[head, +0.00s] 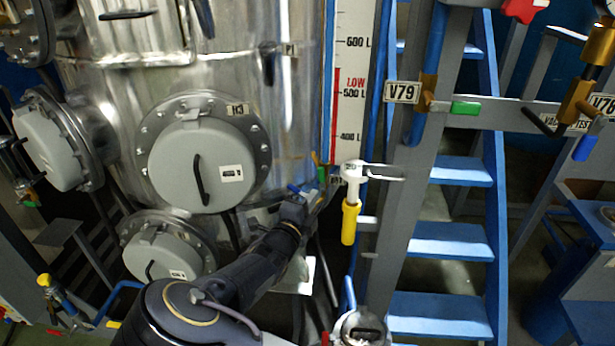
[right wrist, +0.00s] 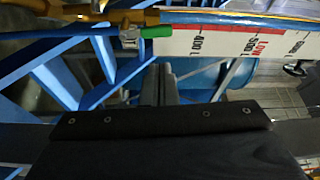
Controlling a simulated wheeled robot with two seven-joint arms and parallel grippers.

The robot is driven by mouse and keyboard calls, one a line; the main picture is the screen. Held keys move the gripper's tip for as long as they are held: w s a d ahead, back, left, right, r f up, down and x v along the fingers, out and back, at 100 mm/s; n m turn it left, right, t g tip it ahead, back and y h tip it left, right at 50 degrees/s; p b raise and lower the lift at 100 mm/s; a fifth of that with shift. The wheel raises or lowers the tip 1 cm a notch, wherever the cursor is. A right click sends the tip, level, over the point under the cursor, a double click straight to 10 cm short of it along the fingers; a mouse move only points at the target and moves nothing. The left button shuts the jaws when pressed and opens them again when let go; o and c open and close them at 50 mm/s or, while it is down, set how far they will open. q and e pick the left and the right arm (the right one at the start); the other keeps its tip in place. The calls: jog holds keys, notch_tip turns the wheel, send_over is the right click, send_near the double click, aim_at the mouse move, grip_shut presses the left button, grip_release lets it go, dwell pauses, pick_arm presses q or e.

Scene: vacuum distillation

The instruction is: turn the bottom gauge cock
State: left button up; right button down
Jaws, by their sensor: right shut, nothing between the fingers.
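The level gauge (head: 350,90) is a tall white scale with red and black marks on the right side of the steel vessel. At its lower end is the bottom gauge cock, with a small green handle (head: 323,174). In the right wrist view, the green handle (right wrist: 156,31) sticks out beside the cock's metal body (right wrist: 129,36). My right gripper (head: 318,190) is shut and empty, just below the cock in the head view. In the right wrist view, its closed fingers (right wrist: 158,72) point toward the handle with a visible gap. My left gripper is not in view.
A white fitting with a yellow handle (head: 350,222) stands close right of my right gripper. The steel vessel (head: 240,60) with grey round covers (head: 190,165) is to the left. Blue stairs (head: 450,240) and a grey post with a V79 label (head: 402,92) are to the right.

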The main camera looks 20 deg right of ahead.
aim_at(322, 179)
jog(key=x, duration=0.9)
jog(key=shift+d, duration=0.15)
